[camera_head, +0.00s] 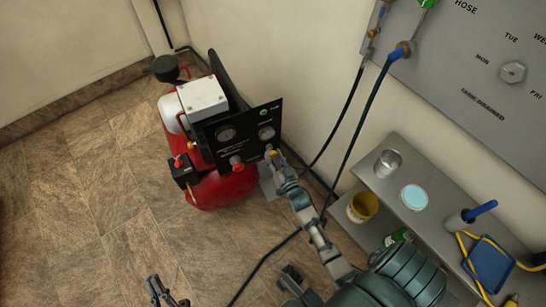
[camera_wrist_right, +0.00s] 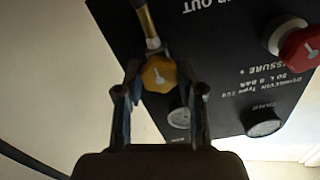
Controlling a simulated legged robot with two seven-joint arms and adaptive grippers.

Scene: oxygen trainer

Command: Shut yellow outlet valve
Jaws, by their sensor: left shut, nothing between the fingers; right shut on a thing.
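The yellow outlet valve (camera_wrist_right: 158,75) is a small round knob below a brass hose fitting on the black panel (camera_head: 240,136) of a red compressor. In the right wrist view my right gripper (camera_wrist_right: 158,82) has one finger on each side of the knob and is shut on it. In the head view the right gripper (camera_head: 271,153) reaches the panel's lower right edge, where a little yellow shows at its tips. My left gripper (camera_head: 160,290) is at the bottom edge of the head view, low over the floor, shut and empty, away from the compressor.
The red compressor tank (camera_head: 222,189) stands on the tiled floor by the wall. A red knob (camera_wrist_right: 300,46) sits on the panel. Dark hoses hang between shelf and compressor.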

